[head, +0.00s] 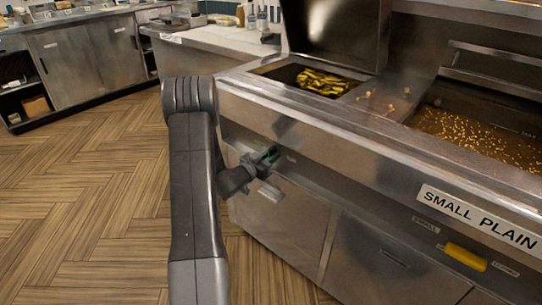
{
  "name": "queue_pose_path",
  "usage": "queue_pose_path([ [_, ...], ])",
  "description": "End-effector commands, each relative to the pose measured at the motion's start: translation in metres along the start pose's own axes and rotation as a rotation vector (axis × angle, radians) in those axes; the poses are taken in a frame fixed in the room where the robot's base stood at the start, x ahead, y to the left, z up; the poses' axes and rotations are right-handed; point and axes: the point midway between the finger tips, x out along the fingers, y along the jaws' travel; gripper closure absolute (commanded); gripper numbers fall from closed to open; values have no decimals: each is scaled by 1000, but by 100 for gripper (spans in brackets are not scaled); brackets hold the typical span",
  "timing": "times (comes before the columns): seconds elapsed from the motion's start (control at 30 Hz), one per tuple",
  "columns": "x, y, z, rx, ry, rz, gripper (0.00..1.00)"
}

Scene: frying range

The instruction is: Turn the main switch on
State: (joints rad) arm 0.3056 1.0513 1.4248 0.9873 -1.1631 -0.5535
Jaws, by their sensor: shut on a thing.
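My gripper (267,161) is at the front panel of the frying range, below the left end of its worktop. It is shut on a small, dark greenish part at the panel, which appears to be the main switch. The fingers hide most of this part, and its position cannot be read. A small label sits on the panel just right of the gripper.
The steel frying range (300,222) fills the right side. A yellow handle (465,257) is on its panel under the "SMALL PLAIN" sign (478,217). Fried food (324,82) lies in the left pan. The wooden floor (85,185) at left is clear.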

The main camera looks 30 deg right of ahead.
Motion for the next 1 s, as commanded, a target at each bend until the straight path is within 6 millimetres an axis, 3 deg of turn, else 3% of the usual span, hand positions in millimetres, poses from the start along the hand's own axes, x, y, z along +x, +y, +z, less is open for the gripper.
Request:
queue_pose_path([
  [0.33,-1,0,2,-6,-3,0,100],
  [0.37,-1,0,2,-6,-3,0,78],
  [0.47,0,0,1,-5,-2,0,58],
  [0.8,-3,0,0,-4,-1,-1,58],
  [1.0,-31,-1,0,-6,-2,-4,58],
])
